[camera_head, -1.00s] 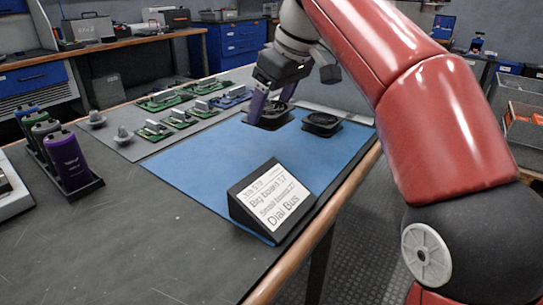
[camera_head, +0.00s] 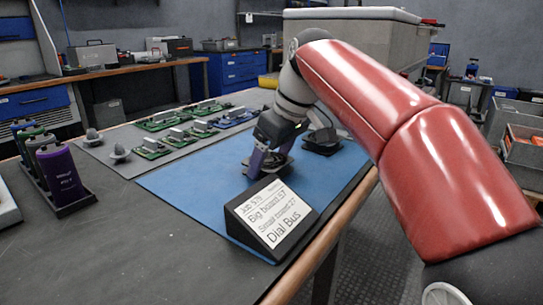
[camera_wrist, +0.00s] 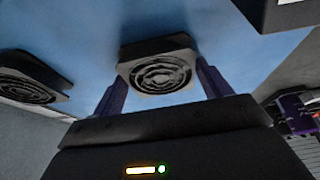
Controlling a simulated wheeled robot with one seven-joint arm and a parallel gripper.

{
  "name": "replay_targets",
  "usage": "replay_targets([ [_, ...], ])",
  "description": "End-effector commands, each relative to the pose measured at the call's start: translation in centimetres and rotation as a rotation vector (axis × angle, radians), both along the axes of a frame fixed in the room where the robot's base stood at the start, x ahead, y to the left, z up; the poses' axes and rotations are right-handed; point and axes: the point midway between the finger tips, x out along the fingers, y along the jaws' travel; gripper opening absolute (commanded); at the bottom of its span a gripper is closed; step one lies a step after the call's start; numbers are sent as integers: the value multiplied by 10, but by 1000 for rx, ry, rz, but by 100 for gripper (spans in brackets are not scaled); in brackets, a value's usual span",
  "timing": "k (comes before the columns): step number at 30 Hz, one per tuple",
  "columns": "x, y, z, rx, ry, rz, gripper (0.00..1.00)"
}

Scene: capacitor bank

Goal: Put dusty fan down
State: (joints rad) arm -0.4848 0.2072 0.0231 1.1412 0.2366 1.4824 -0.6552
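My gripper (camera_head: 268,163) has its two purple fingers on opposite sides of a square dark fan (camera_head: 273,166), low over the blue mat (camera_head: 200,184). In the wrist view the fan (camera_wrist: 157,68) sits between the fingertips, its round grey ringed grille facing the camera. The fingers appear shut on its sides. I cannot tell whether its underside touches the mat. A second dark fan (camera_head: 322,141) sits to the right near the mat's far right part; it also shows at the left of the wrist view (camera_wrist: 32,84).
A black sign (camera_head: 270,217) with a white label stands on the mat in front of the held fan. Several green boards (camera_head: 165,123) lie on the grey mat behind left. Capacitors (camera_head: 62,174) stand in a rack at left. The blue mat's left part is clear.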

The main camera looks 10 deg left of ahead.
Motion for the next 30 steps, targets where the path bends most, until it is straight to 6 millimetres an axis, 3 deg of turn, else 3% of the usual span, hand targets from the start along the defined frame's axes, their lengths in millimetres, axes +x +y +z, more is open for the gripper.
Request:
replay_targets([
  [4, 0, 0, 1, 0, 0, 0, 94],
  [14, 0, -1, 6, 1, -1, 0, 94],
  [30, -14, -36, 100, 0, -2, -2, 94],
])
